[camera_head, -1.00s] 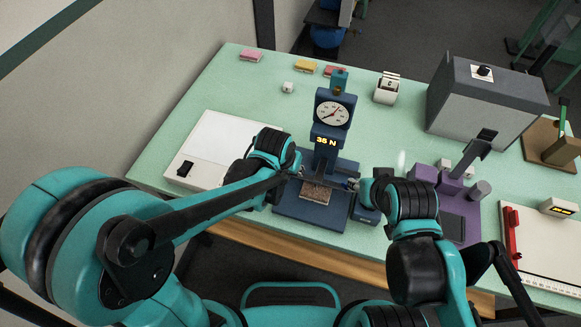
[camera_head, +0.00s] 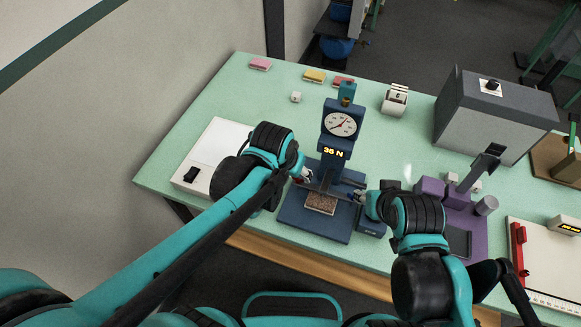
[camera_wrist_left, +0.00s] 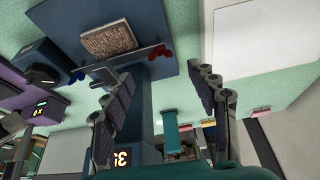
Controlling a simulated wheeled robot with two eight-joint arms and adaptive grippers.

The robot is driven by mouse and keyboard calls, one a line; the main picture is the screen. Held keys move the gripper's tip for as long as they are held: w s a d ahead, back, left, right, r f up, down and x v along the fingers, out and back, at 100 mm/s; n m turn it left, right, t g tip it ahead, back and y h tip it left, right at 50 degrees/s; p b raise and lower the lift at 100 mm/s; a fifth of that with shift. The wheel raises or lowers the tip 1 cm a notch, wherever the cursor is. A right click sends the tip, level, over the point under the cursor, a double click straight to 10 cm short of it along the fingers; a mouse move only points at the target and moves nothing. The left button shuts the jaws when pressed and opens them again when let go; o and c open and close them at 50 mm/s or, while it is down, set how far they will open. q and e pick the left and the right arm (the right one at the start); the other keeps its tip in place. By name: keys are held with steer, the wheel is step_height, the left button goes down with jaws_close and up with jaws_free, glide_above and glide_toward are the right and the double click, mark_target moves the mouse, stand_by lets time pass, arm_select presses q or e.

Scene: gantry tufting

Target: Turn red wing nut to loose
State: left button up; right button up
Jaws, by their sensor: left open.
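The blue test stand (camera_head: 342,150) has a dial and a display reading 35 N. A bar crosses it above a brown textured sample (camera_head: 321,203). The red wing nut (camera_wrist_left: 160,54) is at one end of the bar and a blue wing nut (camera_wrist_left: 78,75) at the other, seen upside down in the left wrist view. My left gripper (camera_wrist_left: 160,80) is open and empty, its spread fingers pointing toward the red wing nut, apart from it. In the head view my left gripper (camera_head: 302,173) is left of the stand. My right gripper (camera_head: 362,198) is at the bar's right end; its fingers are unclear.
A white panel (camera_head: 215,150) lies left of the stand. A purple fixture (camera_head: 450,200) stands close on the right, with a grey box (camera_head: 490,115) behind it. Small coloured blocks (camera_head: 314,76) lie at the back of the green table (camera_head: 235,100).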

arm_select(q)
steer(key=shift+v, duration=2)
steer(key=s+a+f+n+t+y+b, duration=0.1)
steer(key=s+a+f+n+b, duration=0.1)
steer(key=a, duration=0.6)
steer(key=s+a+f+n+t+b, duration=0.1)
steer(key=s+a+n+t+b, duration=0.1)
steer(key=s+a, duration=0.3)
steer(key=a, duration=0.3)
steer(key=shift+f+y, duration=0.4)
steer(key=shift+s, duration=0.1)
